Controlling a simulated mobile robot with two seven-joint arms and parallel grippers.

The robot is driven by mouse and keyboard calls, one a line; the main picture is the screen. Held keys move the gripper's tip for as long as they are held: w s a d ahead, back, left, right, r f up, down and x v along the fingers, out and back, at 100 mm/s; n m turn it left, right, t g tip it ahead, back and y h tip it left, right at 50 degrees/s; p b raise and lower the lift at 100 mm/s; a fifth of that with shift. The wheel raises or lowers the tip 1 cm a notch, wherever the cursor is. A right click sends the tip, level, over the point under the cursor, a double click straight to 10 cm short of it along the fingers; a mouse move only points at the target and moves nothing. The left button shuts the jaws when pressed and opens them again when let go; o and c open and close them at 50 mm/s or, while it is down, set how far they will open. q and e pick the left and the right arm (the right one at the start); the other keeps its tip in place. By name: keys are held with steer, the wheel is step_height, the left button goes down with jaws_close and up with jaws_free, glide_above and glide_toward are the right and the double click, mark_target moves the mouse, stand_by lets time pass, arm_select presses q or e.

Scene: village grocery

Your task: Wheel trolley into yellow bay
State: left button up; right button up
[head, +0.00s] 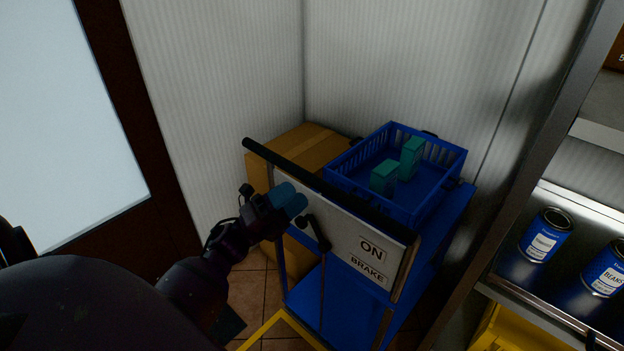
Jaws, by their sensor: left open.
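A blue trolley (455,212) stands in the corner, with a black handle bar (290,174) along its near top edge. Its white front panel (345,224) reads "ON" above "BRAKE". A black lever (318,234) sits at the panel's left part. My left gripper (290,198) is open, with blue fingertips just in front of the panel, below the bar and close to the lever; I cannot tell if it touches. A corner of a yellow floor marking (284,314) shows at the bottom, partly hidden by the trolley and my arm. My right gripper is not in view.
A blue crate (438,203) with two teal boxes (411,157) rides on the trolley. A cardboard box (300,142) stands behind it by the walls. Shelving with blue cans (545,236) is close on the right. A dark-framed door (126,120) is at left.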

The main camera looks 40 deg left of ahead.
mark_target(313, 182)
arm_select(q)
steer(key=x, duration=0.5)
steer(key=shift+w+d+r+p, duration=0.1)
steer(key=shift+w+p, duration=0.2)
jaws_close()
